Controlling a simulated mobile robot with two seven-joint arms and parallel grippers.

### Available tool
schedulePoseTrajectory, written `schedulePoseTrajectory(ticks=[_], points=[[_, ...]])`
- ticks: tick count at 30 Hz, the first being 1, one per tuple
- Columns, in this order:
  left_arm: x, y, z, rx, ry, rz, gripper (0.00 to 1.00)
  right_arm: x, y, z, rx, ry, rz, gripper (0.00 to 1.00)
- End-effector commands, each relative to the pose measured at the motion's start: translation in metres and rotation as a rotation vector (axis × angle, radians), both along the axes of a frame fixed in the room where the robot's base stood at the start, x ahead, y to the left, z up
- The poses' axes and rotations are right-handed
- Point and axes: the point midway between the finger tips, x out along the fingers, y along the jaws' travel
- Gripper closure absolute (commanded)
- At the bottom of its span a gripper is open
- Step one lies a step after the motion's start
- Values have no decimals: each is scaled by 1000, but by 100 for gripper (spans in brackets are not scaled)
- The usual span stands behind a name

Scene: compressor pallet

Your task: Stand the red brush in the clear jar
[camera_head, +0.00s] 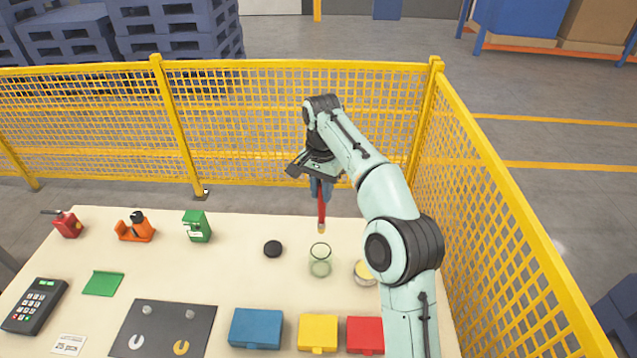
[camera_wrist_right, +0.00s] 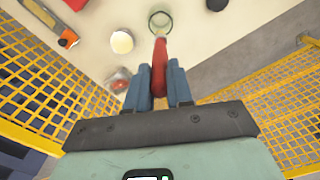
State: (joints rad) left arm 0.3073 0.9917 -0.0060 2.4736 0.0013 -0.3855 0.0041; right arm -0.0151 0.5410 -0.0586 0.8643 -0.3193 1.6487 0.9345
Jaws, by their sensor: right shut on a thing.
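The red brush (camera_head: 322,212) hangs upright in my right gripper (camera_head: 321,188), its pale tip pointing down. The brush also shows in the right wrist view (camera_wrist_right: 160,65), between the two blue fingers of the right gripper (camera_wrist_right: 159,85), which are shut on it. The clear jar (camera_head: 320,262) stands open on the table, below and a little nearer than the brush tip in the head view. Its round rim shows just beyond the brush tip in the right wrist view (camera_wrist_right: 161,21). The brush appears outside the jar. My left gripper is not in view.
A black disc (camera_head: 273,249) lies left of the jar, and a round pot with yellow contents (camera_head: 363,270) stands to its right, close to my arm. Blue (camera_head: 256,328), yellow (camera_head: 318,332) and red (camera_head: 365,335) boxes line the front. Yellow mesh fencing (camera_head: 290,120) stands behind the table (camera_head: 235,270).

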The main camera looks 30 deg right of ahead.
Motion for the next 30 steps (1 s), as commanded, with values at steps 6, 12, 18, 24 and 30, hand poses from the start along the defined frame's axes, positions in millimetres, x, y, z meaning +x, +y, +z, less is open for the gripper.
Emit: schedulePoseTrajectory(ticks=[6,12,18,24,30], points=[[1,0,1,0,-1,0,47,0,0,-17,0,1,-1,100],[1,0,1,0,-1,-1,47,0,0,-33,0,0,-1,100],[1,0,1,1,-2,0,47,0,0,-49,1,1,1,100],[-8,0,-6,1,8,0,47,-1,0,-67,0,1,0,100],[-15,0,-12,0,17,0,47,-1,0,-84,1,3,0,100]])
